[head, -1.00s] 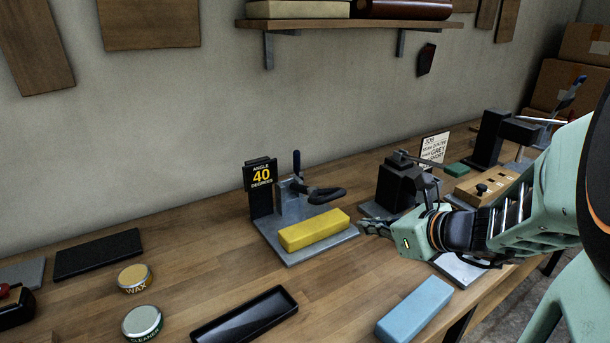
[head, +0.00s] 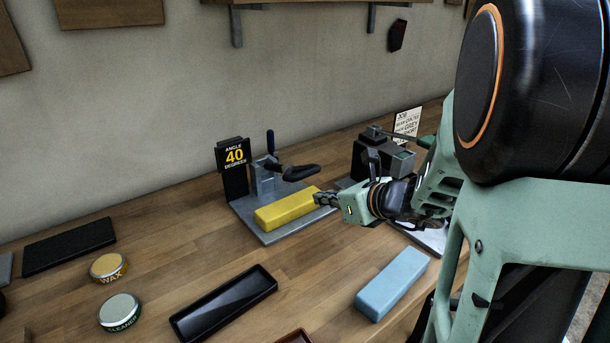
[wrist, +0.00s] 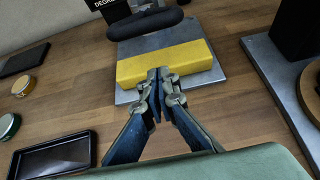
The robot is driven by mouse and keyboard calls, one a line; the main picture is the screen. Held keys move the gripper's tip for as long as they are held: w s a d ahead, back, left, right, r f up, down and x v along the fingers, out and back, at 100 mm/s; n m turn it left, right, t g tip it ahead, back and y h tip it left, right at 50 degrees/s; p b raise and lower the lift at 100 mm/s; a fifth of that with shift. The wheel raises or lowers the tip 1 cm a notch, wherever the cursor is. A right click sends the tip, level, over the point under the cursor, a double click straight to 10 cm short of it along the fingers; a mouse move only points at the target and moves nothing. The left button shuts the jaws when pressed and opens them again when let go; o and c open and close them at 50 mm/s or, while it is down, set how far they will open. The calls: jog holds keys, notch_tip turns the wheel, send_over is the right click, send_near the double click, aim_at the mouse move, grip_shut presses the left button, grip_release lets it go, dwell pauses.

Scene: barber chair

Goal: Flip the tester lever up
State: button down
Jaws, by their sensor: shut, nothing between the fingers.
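No part in view is labelled as the tester lever. A black device (head: 374,157) with a flat arm on top stands behind my gripper, partly covered by my arm. A yellow block (head: 287,208) lies on the jig's grey plate. My gripper (head: 322,198) is shut and empty at the block's right end. In the wrist view, its fingertips (wrist: 158,76) overlap the block's near edge; contact cannot be told.
A blue block (head: 392,284) and a black tray (head: 224,303) lie nearer the front. A wax tin (head: 108,267) and a cleaner tin (head: 120,312) stand at left. A printed card (head: 407,124) stands behind the black device.

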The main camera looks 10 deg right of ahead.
aim_at(303, 173)
jog(key=shift+w+a+r+p, duration=0.4)
jog(key=shift+w+r, duration=0.25)
jog(key=shift+w, duration=0.15)
jog(key=shift+w+a+r+p, duration=0.4)
jog(key=shift+w+r, duration=0.2)
jog(key=shift+w, duration=0.15)
jog(key=shift+r, duration=0.1)
